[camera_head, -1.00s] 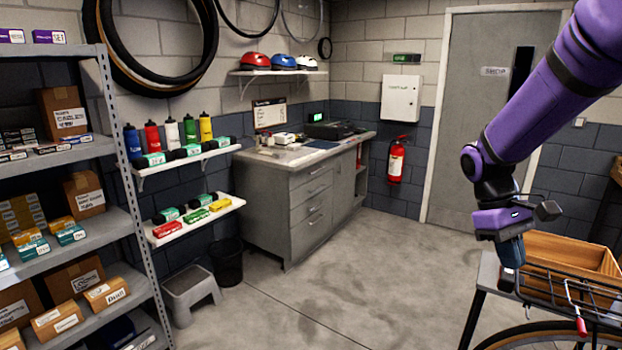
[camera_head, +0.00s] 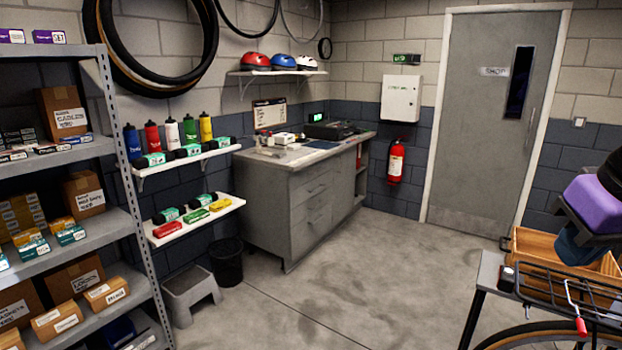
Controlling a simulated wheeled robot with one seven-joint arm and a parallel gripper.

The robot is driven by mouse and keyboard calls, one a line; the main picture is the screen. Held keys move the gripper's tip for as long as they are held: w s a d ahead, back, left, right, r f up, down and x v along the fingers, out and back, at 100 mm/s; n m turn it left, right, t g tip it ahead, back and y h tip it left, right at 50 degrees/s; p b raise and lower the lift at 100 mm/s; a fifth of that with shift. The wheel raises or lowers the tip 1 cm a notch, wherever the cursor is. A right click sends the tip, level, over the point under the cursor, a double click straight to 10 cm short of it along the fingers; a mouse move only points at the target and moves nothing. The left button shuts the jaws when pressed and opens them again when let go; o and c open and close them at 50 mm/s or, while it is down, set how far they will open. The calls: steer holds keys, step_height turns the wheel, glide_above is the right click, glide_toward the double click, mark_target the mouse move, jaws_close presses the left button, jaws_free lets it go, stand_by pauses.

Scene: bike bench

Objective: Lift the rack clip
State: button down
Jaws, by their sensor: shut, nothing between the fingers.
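The bike's black wire rack (camera_head: 540,287) is at the lower right, above a wheel. A bent silver wire piece with a red tip (camera_head: 581,327), which looks like the rack clip, hangs down at the rack's near side. My gripper (camera_head: 575,256) is at the right edge, above the rack and in front of the wooden crate. It is purple with a dark blue end, shut and empty, and apart from the red tip. Its fingertips are hard to make out.
A wooden crate (camera_head: 530,247) stands behind the rack on a grey table (camera_head: 487,272). A small black item (camera_head: 507,279) sits on the table beside the rack. The bike's tyre (camera_head: 530,335) is below. The floor (camera_head: 390,280) left of the table is clear.

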steer(key=shift+s+a+r+t, duration=0.15)
steer(key=shift+s+t, duration=0.1)
steer(key=shift+s, duration=0.15)
steer(key=shift+s+a+r+t, duration=0.1)
steer(key=shift+s+t, duration=0.15)
steer(key=shift+s, duration=0.15)
